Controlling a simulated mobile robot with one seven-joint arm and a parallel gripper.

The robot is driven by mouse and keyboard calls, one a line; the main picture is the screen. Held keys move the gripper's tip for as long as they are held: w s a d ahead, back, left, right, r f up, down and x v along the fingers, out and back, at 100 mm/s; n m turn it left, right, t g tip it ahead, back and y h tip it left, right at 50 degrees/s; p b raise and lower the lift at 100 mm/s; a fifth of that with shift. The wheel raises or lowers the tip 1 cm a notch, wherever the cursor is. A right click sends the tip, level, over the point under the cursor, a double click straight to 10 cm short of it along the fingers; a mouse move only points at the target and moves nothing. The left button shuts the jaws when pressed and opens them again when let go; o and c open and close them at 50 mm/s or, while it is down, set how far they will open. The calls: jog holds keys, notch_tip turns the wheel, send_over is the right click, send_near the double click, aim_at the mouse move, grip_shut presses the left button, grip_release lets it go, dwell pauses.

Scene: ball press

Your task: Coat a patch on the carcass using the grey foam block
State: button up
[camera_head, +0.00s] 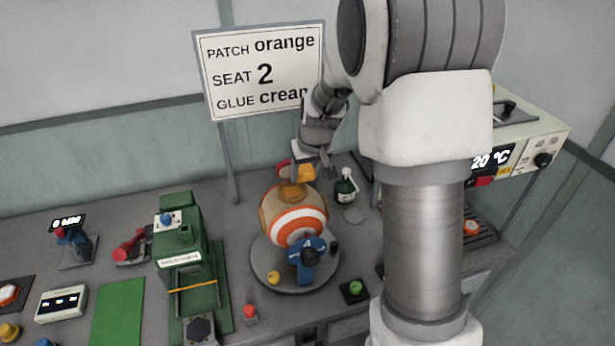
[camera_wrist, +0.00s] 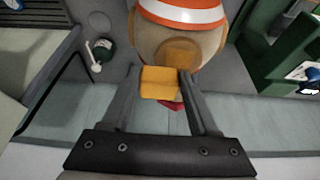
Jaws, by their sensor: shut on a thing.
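The carcass (camera_head: 272,213) is a tan ball with an orange and white ring, resting on a grey round stand; it also shows at the top of the wrist view (camera_wrist: 213,47). A round, darker orange-tan patch (camera_wrist: 185,47) lies on its near side in that view. My gripper (camera_wrist: 160,75) is shut on a yellow-orange block (camera_wrist: 160,86), right beside the patch; whether they touch I cannot tell. The block also shows above the ball in the head view (camera_head: 306,172). No grey foam block is distinguishable; the held block looks yellow-orange.
A sign (camera_head: 262,70) reads patch orange, seat 2, glue cream. A blue clamp-like part (camera_head: 306,262) stands before the ball. A green press (camera_head: 183,245) is left, a dark green bottle (camera_head: 345,187) right. My arm hides part of the right bench.

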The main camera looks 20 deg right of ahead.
aim_at(304, 169)
jog(key=shift+r+p, duration=1.1)
jog(key=shift+r, duration=1)
jog(key=shift+f, duration=0.1)
